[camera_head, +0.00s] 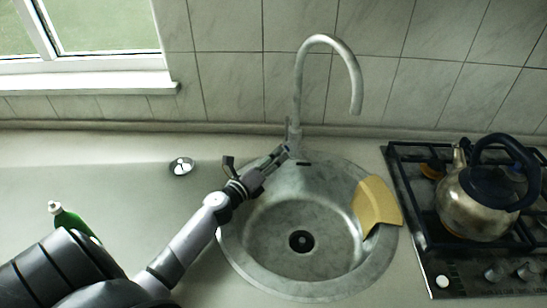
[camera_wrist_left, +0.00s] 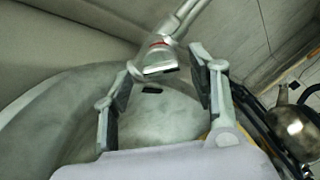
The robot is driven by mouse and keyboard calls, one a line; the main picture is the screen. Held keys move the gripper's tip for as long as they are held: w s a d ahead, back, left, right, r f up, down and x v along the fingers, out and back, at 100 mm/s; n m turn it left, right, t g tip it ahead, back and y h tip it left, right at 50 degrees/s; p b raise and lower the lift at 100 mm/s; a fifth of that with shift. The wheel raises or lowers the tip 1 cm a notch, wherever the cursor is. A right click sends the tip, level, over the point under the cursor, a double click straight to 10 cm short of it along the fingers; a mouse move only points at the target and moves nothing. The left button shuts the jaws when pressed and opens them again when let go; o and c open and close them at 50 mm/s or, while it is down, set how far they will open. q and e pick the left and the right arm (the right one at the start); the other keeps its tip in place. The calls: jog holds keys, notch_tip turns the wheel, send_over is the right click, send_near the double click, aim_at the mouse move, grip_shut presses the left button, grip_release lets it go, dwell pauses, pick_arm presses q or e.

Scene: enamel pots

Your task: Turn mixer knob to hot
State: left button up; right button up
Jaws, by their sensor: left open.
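The silver mixer tap (camera_head: 299,95) stands at the back rim of the round sink, with its tall spout curving to the right. Its mixer knob (camera_wrist_left: 160,60), a metal lever with a red mark, shows in the left wrist view ahead of and between my fingers. My left gripper (camera_head: 256,158) is over the back left of the sink, close to the tap base, with its fingers spread. In the left wrist view my open gripper (camera_wrist_left: 162,84) has nothing clasped. In the head view the knob is hard to make out beside the fingertip. Contact cannot be told. My right gripper is out of view.
A yellow cloth or board (camera_head: 376,205) lies over the sink's right edge. A kettle (camera_head: 470,212) stands on the gas hob (camera_head: 425,240) at right. A green bottle (camera_head: 70,222) is at left. The counter (camera_head: 125,180) left of the sink is mostly clear.

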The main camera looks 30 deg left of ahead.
pick_arm(q)
jog(key=shift+w, duration=0.3)
jog(key=shift+c, duration=0.3)
jog(key=c, duration=1.1)
